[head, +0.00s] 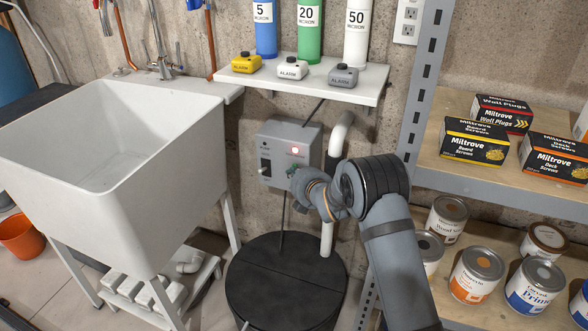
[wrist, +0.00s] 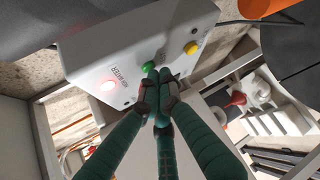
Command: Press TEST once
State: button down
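The grey control box (head: 278,143) is on the wall in the head view, with a lit red light (head: 296,151) on its front. In the wrist view, the box face (wrist: 95,58) shows the glowing light (wrist: 107,86), a green button (wrist: 149,66) and a yellow button (wrist: 191,48). Small lettering beside the buttons is too small to read surely, so I cannot tell which is TEST. My gripper (wrist: 158,82) has its fingers together, with nothing between them. Its tips are right by the green button; I cannot tell whether they touch it. In the head view my gripper (head: 297,176) covers the box's lower right.
A white shelf (head: 305,82) with yellow, white and grey alarm units juts out above the box. A white pipe (head: 341,130) runs beside it. A black round lid (head: 280,285) is below. A utility sink (head: 110,150) stands left, a loaded shelf rack (head: 440,180) right.

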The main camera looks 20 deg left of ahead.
dwell(0.4)
jog(key=shift+s+b, duration=0.65)
jog(key=shift+s, duration=0.05)
jog(key=s+b, duration=0.3)
jog(key=s, duration=0.2)
jog(key=shift+a, duration=0.2)
dwell(0.5)
